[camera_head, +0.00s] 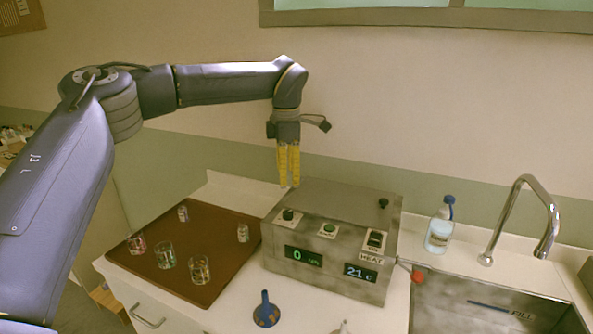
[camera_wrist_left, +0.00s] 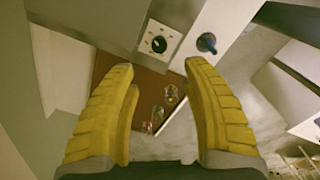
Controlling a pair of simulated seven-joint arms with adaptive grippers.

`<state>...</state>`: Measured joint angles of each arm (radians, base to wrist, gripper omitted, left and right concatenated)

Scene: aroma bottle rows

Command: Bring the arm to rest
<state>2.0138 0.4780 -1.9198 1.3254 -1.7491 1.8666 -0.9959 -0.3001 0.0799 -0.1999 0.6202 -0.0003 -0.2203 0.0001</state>
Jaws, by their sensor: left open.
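My left gripper (camera_head: 289,183) has yellow fingers and hangs pointing down just above the back left part of a grey machine (camera_head: 345,205). In the left wrist view the two fingers (camera_wrist_left: 160,68) stand wide apart with nothing between their tips. The gripper is open and empty. My left arm reaches in from the left of the head view, raised over the counter. My right gripper is not in view. Several small glass bottles stand apart on a brown mat (camera_head: 222,226), one of them at its front (camera_head: 200,270). Some small bottles also show in the left wrist view (camera_wrist_left: 171,94).
The grey machine has knobs and two lit displays. A blue-topped object (camera_head: 266,312) stands before it on the white counter (camera_head: 225,312). At the right are a clear bottle with a blue cap (camera_head: 439,233), a curved tap (camera_head: 505,215) and a sink (camera_head: 455,300).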

